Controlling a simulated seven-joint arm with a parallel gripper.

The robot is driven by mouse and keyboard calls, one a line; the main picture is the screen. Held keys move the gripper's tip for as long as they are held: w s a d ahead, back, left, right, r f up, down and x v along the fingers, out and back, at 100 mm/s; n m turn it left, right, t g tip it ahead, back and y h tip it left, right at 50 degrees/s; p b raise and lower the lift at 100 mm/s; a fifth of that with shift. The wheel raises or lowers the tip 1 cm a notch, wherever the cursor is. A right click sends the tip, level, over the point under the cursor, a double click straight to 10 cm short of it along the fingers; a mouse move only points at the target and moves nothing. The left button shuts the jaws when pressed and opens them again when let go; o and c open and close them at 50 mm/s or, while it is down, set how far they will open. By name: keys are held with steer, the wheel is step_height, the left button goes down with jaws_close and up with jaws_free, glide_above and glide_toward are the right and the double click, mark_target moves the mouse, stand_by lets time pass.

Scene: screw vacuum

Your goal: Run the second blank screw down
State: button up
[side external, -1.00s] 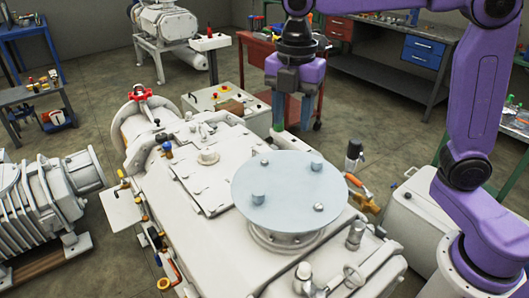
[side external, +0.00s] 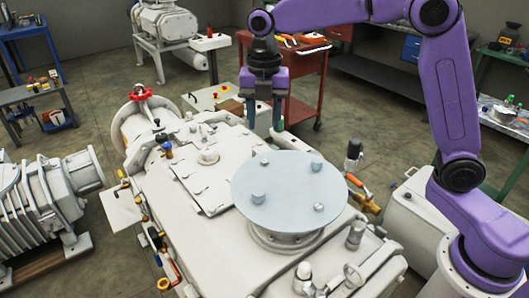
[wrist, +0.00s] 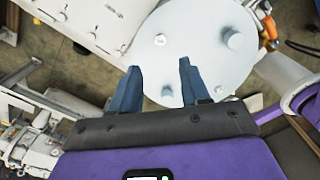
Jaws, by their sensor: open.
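The blank is a round, pale blue-grey plate (side external: 285,222) on a flange on top of the pump. It carries several screws, which also show in the wrist view. One screw (side external: 258,197) at its left looks tall and wide. Another (side external: 316,165) at the back right stands up too. A screw (side external: 319,208) at the front right and a small one (side external: 265,162) at the back look lower. My gripper (side external: 264,128) is open and empty, pointing down behind the plate and above it. In the wrist view its fingers (wrist: 158,66) overlap the plate's edge, with one screw (wrist: 166,90) between them.
The white pump body (side external: 225,150) spreads around the plate. A black-topped fitting (side external: 353,150) and an orange-handled valve (side external: 358,182) rise to its right. A red handwheel (side external: 140,92) is at the far left. A red tool cart (side external: 303,85) stands behind. Air above the plate is clear.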

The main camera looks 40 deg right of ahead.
mark_target(264, 161)
step_height(264, 161, down, 10)
steer(key=shift+r, duration=0.1)
stand_by(0.4)
jaws_close()
